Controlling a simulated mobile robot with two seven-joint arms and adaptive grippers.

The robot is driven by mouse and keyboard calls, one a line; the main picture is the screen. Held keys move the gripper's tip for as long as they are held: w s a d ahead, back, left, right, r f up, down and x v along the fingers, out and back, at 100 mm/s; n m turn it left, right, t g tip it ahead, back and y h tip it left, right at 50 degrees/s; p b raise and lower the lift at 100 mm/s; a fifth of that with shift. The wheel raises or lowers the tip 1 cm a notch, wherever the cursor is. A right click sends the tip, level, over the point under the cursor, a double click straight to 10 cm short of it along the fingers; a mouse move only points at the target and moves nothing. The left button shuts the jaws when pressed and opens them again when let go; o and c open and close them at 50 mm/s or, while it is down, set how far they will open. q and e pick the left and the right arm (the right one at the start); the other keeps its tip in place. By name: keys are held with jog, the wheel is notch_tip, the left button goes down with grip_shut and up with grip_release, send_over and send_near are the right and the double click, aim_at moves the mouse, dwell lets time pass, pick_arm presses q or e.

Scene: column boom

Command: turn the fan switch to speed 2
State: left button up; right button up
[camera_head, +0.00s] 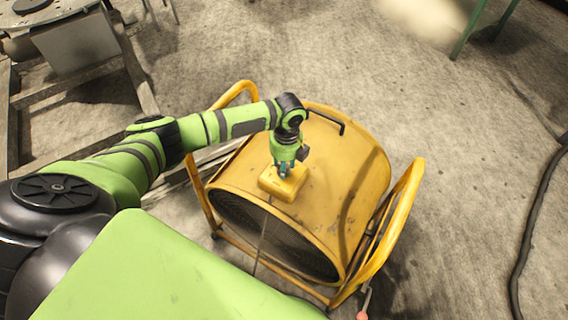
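The fan (340,185) is a yellow drum in a yellow tube frame, standing on the floor in the middle of the view. A yellow switch box (284,183) sits on top of its housing near the front rim. My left gripper (284,173) points down at the top of this box, at the spot where a switch knob would be. The gripper covers that spot, so I cannot see the knob or its setting. The fingers are too small to tell whether they are open or shut. My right gripper is not in view.
A black handle (328,121) stands on the drum behind my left wrist. Yellow frame tubes (396,222) rise at both sides. A dark cable (533,215) lies on the floor at right. A metal bench (75,45) stands at upper left.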

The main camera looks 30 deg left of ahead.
pick_arm(q)
jog(key=o, duration=1.1)
jog(key=shift+w+a, duration=0.15)
jog(key=shift+a, duration=0.1)
jog(key=shift+o, duration=0.2)
jog(key=shift+d+r, duration=0.1)
jog(key=shift+r, duration=0.1)
notch_tip(320, 180, up, 12)
jog(key=shift+w+f, duration=0.25)
jog(key=shift+d, duration=0.1)
